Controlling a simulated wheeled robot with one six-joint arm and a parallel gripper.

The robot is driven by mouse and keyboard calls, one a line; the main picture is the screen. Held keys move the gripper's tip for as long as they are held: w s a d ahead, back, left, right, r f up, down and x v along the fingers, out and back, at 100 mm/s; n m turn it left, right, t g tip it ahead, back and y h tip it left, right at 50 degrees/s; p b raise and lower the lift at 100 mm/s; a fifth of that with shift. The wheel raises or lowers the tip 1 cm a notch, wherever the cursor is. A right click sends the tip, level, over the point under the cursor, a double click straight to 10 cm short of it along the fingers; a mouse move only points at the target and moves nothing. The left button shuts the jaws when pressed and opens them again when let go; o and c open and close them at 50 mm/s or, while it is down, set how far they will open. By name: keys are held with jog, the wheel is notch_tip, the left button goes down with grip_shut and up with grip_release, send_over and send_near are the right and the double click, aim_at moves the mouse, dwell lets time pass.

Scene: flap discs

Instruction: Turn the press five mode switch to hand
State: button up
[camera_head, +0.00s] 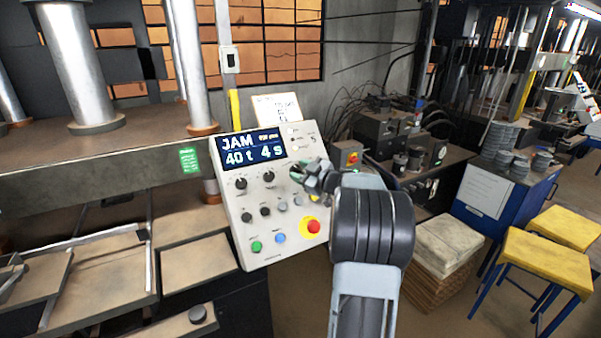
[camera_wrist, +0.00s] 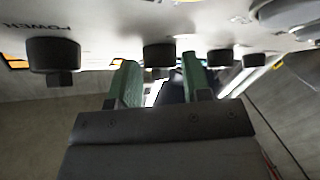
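The press control panel (camera_head: 232,200) stands tilted at the middle of the head view, its display reading "JAM 40 t 4 s". It carries two upper black knobs (camera_head: 241,184) and a row of smaller knobs (camera_head: 265,211); their labels are too small to read, so I cannot tell which is the mode switch. My gripper (camera_head: 303,173) is at the panel's right side and hides part of its face. In the wrist view the green fingers (camera_wrist: 157,72) are apart, with a black knob (camera_wrist: 158,55) beyond the gap; I cannot tell whether they touch it.
A red stop button (camera_head: 313,227) on yellow sits low on the panel, near blue (camera_head: 280,238) and green (camera_head: 257,246) buttons. A small box with a red knob (camera_head: 351,157) is behind my gripper. Yellow stools (camera_head: 545,260) stand at right. The press bed (camera_head: 95,175) is at left.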

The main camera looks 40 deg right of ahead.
jog(key=shift+s, duration=0.1)
jog(key=b+v, duration=0.3)
jog(key=v, duration=1)
jog(key=shift+s, duration=0.35)
